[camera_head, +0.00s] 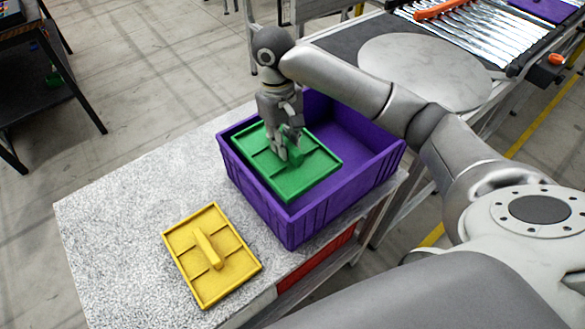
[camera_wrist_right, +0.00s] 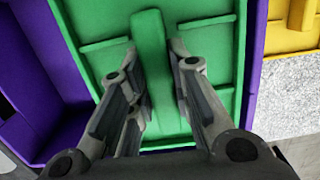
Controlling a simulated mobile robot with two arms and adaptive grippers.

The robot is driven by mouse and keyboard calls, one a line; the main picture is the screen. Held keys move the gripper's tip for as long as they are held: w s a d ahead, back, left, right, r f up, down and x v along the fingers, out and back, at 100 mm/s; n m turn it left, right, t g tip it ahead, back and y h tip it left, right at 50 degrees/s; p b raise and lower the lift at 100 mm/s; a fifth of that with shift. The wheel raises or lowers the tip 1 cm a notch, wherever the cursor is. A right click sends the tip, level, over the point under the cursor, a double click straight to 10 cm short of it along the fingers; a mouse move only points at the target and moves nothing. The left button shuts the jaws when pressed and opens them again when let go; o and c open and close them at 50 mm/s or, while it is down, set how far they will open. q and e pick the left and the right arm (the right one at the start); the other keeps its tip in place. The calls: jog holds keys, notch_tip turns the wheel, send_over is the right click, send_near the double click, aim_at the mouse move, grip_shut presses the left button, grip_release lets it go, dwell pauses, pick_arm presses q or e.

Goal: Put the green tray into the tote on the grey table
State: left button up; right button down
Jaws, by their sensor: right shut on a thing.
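The green tray (camera_head: 308,179) is a flat rectangle with raised ribs and a middle handle. In the head view it is at the left part of the purple tote (camera_head: 302,230), level with or just below the rim. I cannot tell if it touches the tote's floor. The tote stands on the grey speckled table (camera_head: 120,215). My right gripper (camera_head: 288,155) points down and is shut on the tray's handle. In the right wrist view the gripper (camera_wrist_right: 161,95) has its fingers on both sides of the handle of the green tray (camera_wrist_right: 212,50). My left gripper is not in view.
A yellow tray (camera_head: 232,268) with a handle lies on the table in front of the tote. The tote's right part is empty. A roller conveyor (camera_head: 480,40) and a round grey disc (camera_head: 425,72) are behind at the right. The table's left part is clear.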

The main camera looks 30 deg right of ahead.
notch_tip(320, 180, down, 10)
jog(key=shift+w+f+p, duration=0.1)
jog(key=shift+f+p, duration=0.05)
jog(key=shift+p, duration=0.35)
jog(key=shift+f, duration=0.35)
notch_tip(320, 180, down, 4)
jog(key=shift+r, duration=0.25)
jog(key=shift+f, duration=0.15)
jog(key=c, duration=1.7)
grip_release()
jog(key=shift+f, duration=0.15)
jog(key=shift+c, duration=0.2)
jog(key=o, duration=0.4)
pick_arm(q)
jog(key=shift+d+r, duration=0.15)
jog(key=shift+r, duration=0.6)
